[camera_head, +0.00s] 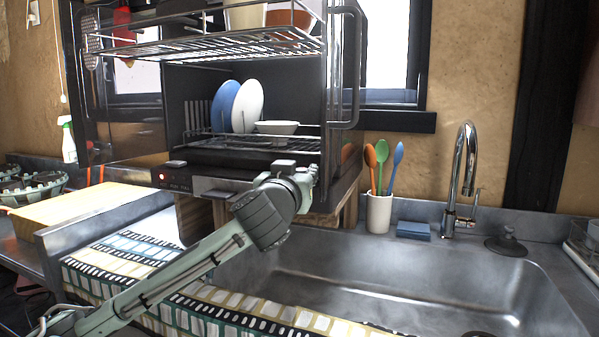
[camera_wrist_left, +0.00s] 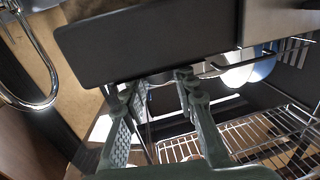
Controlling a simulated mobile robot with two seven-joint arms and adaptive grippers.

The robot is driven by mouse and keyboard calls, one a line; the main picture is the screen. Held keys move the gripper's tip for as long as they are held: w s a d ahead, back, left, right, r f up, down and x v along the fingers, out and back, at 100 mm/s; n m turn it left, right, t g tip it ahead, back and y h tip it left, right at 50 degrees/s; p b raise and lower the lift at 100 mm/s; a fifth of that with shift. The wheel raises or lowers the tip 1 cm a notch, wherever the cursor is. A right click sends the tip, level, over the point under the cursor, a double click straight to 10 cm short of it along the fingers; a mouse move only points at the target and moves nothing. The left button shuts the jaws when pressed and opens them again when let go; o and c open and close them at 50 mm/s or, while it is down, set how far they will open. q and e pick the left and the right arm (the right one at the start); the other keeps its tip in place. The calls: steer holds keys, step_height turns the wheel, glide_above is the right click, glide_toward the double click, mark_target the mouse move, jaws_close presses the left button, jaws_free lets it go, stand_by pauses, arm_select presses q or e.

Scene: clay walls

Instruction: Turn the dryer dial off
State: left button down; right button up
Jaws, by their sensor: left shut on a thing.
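The dish dryer (camera_head: 345,190) is a dark cabinet with wire racks, standing above the counter at the left of the sink. Its front panel has small red lights at the left; the panel also fills the top of the left wrist view (camera_wrist_left: 150,45). My left gripper (camera_head: 311,172) is at the right part of this panel. In the left wrist view its fingers (camera_wrist_left: 154,84) are apart with their tips at the panel's edge, shut on what seems to be the dial. The dial itself is hidden by the fingers and wrist. My right gripper is not in view.
Plates (camera_head: 248,106) and a bowl (camera_head: 277,127) stand on the lower rack. A utensil cup (camera_head: 378,212), a blue sponge (camera_head: 413,230) and the faucet (camera_head: 460,180) are behind the sink (camera_head: 400,275). A patterned cloth (camera_head: 110,262) lies under my left arm. The sink basin is clear.

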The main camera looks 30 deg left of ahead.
arm_select(q)
steer(key=c, duration=1.5)
jaws_free()
steer(key=shift+o, duration=0.2)
steer(key=shift+r, duration=0.1)
step_height(320, 180, up, 10)
steer(key=shift+o, duration=0.6)
